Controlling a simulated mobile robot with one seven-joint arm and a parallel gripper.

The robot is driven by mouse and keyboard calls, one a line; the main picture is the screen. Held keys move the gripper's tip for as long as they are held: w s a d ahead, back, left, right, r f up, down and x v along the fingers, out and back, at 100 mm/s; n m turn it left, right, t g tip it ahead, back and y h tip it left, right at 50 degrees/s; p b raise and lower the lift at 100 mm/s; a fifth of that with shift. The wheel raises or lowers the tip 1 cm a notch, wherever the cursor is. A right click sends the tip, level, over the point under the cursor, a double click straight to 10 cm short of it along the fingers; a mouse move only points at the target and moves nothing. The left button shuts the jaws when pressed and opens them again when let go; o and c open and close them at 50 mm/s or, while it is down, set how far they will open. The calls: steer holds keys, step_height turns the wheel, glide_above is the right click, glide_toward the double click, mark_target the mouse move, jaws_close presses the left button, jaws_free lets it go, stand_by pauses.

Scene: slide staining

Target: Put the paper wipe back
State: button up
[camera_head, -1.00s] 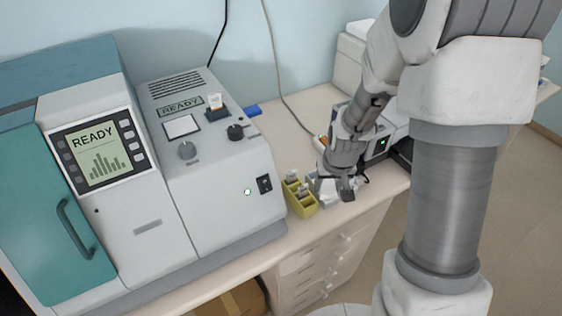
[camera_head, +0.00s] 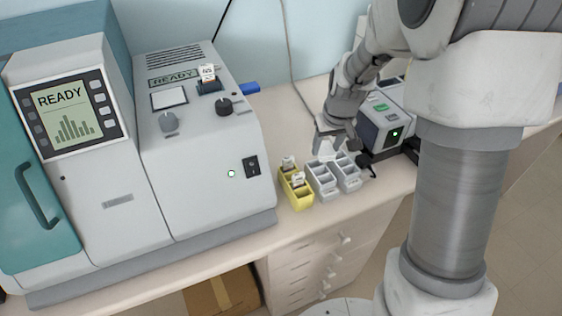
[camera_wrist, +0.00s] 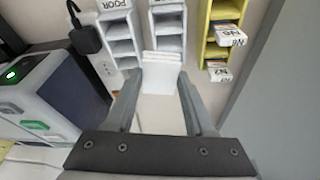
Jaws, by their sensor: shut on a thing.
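My gripper (camera_wrist: 159,78) is shut on the paper wipe (camera_wrist: 160,98), a small white folded stack between its two fingers in the wrist view. In the head view my gripper (camera_head: 334,146) is over the bench, just behind the white racks. The wipe is hard to make out there. Whether the wipe touches the bench or a rack cannot be told.
A yellow rack (camera_head: 297,192) with labelled slides and two white racks, left (camera_head: 324,183) and right (camera_head: 348,173), stand near the bench's front edge. A grey device with a green light (camera_head: 381,132) is to the right. A large stainer (camera_head: 205,150) stands left.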

steer(key=w+b, duration=0.1)
steer(key=b, duration=0.1)
steer(key=w+a+n+b, duration=0.1)
steer(key=shift+w+a+r+n+y+b, duration=0.1)
steer(key=shift+w+a+n+y+b, duration=0.2)
steer(key=shift+b, duration=0.1)
steer(key=shift+w+a+r+n+b, duration=0.25)
steer(key=shift+r+n+b, duration=0.1)
steer(key=shift+b, duration=0.1)
glide_above(281, 151)
steer(key=f, duration=0.4)
steer(key=s+f, duration=0.1)
steer(key=f, duration=0.1)
steer(key=shift+d+f, duration=0.2)
steer(key=shift+f, duration=0.1)
steer(key=shift+w+a+f, duration=0.1)
steer(key=shift+f, duration=1.95)
